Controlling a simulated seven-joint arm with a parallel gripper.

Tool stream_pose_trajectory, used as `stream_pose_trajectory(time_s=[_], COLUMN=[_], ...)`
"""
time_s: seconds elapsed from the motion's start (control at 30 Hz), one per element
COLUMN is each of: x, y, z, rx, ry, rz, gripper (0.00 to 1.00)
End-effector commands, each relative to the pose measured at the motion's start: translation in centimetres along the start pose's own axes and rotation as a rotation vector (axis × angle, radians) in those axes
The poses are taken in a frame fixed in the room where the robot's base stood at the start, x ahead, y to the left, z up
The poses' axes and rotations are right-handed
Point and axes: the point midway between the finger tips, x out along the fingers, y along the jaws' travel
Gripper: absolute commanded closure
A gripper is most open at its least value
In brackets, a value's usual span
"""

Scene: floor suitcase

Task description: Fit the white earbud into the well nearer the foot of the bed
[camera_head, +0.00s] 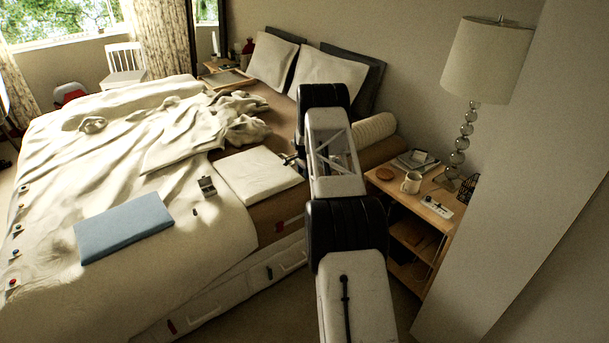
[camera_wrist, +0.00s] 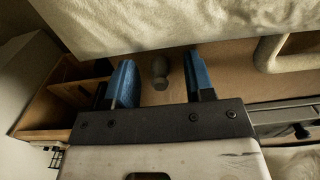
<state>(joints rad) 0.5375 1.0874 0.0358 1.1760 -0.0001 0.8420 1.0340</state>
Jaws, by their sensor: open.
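My gripper (camera_wrist: 161,82) is open, its two blue fingers pointing down over the brown bed surface beside a white folded cloth. Between the fingers, apart from both, shows a small rounded grey-looking piece with a narrower end (camera_wrist: 160,72). It may be the white earbud in shadow; I cannot tell for sure. In the head view my gripper (camera_head: 290,159) is small and partly hidden by my arm at the cloth's right edge. A small case with a raised lid (camera_head: 207,186) stands on the bed cover, left of the cloth. Its wells are too small to make out.
The white folded cloth (camera_head: 255,173) lies between my gripper and the case. A blue folded item (camera_head: 122,226) and a small dark object (camera_head: 195,211) lie on the bed cover. A nightstand (camera_head: 449,221) with mug (camera_head: 411,182) and lamp (camera_head: 490,60) stands at the right.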

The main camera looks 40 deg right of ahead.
Motion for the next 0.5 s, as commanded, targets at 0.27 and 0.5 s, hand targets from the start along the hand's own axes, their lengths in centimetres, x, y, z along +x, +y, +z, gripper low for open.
stream_pose_trajectory(time_s=[0.27,0.5], x=[-0.01,-0.01], y=[0.0,0.0], z=[0.0,0.0], rx=[0.0,0.0], ry=[0.0,0.0], rz=[0.0,0.0], gripper=[0.51,0.76])
